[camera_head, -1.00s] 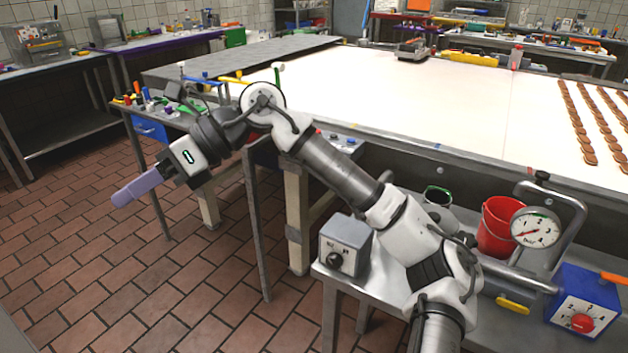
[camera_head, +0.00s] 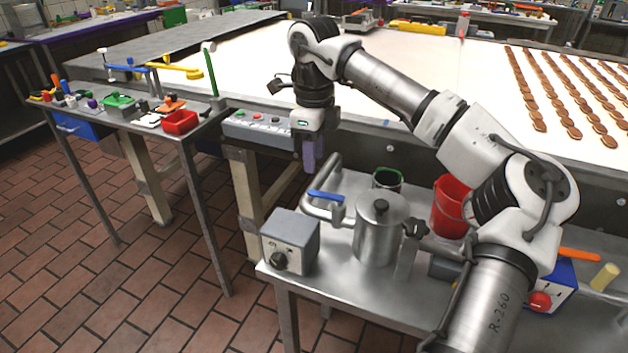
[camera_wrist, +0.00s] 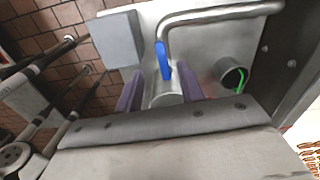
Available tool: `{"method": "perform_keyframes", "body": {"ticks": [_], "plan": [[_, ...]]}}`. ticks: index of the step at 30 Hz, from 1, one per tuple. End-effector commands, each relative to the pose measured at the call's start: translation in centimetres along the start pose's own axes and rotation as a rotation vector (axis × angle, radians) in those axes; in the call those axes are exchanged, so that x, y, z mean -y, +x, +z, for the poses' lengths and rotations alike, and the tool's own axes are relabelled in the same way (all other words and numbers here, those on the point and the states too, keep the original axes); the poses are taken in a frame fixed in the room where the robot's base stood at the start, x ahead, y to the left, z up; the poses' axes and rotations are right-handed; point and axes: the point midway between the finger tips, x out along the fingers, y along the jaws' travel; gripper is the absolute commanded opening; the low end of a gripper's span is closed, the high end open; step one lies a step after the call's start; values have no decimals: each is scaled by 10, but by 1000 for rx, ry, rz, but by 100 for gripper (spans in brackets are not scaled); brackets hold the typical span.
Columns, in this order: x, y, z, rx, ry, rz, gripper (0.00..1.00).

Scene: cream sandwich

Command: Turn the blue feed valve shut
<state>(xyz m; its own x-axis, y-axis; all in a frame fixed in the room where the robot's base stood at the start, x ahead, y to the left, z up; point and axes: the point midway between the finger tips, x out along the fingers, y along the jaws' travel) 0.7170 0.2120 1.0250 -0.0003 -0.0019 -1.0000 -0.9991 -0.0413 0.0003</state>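The blue feed valve handle (camera_head: 326,196) is a short flat lever above a silver pipe (camera_head: 322,209), beside a lidded metal pot (camera_head: 379,236). In the head view it lies roughly in line with the pipe run toward the pot. My gripper (camera_head: 309,160) points down with purple fingers, above and slightly left of the handle. In the wrist view my gripper (camera_wrist: 160,76) has its two fingers apart. The blue handle (camera_wrist: 163,60) shows between and beyond the fingertips, with no visible contact. Nothing is held.
A grey box with a black knob (camera_head: 291,243) stands left of the pot. A side table (camera_head: 215,135) holds coloured tools. The white conveyor (camera_head: 400,80) lies behind.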

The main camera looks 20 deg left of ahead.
Motion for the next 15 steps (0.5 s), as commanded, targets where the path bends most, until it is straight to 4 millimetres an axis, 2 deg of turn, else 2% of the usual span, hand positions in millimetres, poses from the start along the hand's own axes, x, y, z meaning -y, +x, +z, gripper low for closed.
{"method": "perform_keyframes", "body": {"ticks": [3, 7, 15], "plan": [[-1, 25, 0, 1, -3, 3, 38], [-1, 49, 0, 2, -2, 2, 38], [0, 74, 1, 2, -1, 0, 38]]}}
